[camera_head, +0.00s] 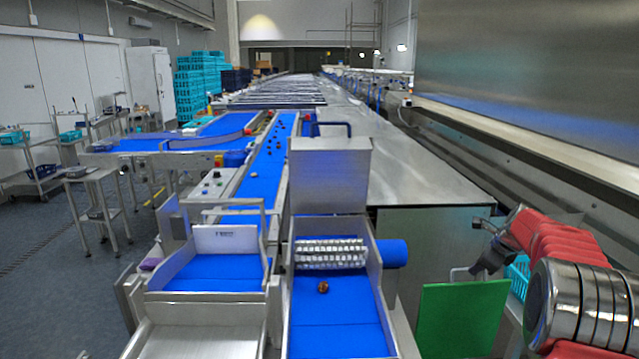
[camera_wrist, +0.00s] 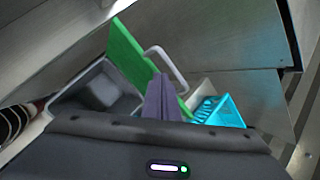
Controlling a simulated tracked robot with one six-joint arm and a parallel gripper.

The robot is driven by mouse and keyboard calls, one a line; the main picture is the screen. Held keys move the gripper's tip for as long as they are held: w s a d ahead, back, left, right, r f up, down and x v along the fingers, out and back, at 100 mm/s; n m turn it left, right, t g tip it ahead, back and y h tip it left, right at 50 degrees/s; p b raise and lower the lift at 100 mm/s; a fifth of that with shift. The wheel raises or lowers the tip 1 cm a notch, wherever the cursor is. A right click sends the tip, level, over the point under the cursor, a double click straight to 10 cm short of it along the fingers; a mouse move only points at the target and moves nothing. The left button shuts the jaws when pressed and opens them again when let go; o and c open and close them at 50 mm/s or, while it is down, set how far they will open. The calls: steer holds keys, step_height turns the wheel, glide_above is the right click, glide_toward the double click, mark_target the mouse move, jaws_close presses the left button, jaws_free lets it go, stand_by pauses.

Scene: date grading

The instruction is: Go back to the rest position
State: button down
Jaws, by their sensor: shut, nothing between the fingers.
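My arm, red with metal rings, comes in at the right edge of the head view. My gripper (camera_head: 488,264) hangs at its end, right of the belts and above the green board (camera_head: 462,318). In the wrist view its fingers (camera_wrist: 160,92) stand pressed together with nothing between them. A single dark brown date (camera_head: 323,287) lies on the near blue belt (camera_head: 335,325), well left of the gripper and apart from it.
A turquoise basket (camera_head: 519,276) is partly hidden behind my arm; it also shows in the wrist view (camera_wrist: 219,111). A grey bin (camera_wrist: 105,88) stands left of the fingers there. A metal cabinet (camera_head: 433,240) rises behind the board. A long blue conveyor (camera_head: 268,158) runs away.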

steer(key=s+a+r+n, duration=0.2)
steer(key=s+a+n, duration=0.7)
steer(key=s, duration=0.6)
steer(key=s+a+r+n, duration=0.2)
steer(key=s+a+n, duration=0.6)
steer(key=s, duration=0.7)
steer(key=s+a+r+n+g, duration=0.1)
steer(key=s+a+r+n, duration=0.2)
steer(key=s+a+n, duration=0.6)
steer(key=shift+s+a+n+h, duration=0.3)
steer(key=shift+s+a, duration=1.4)
steer(key=shift+s, duration=1.75)
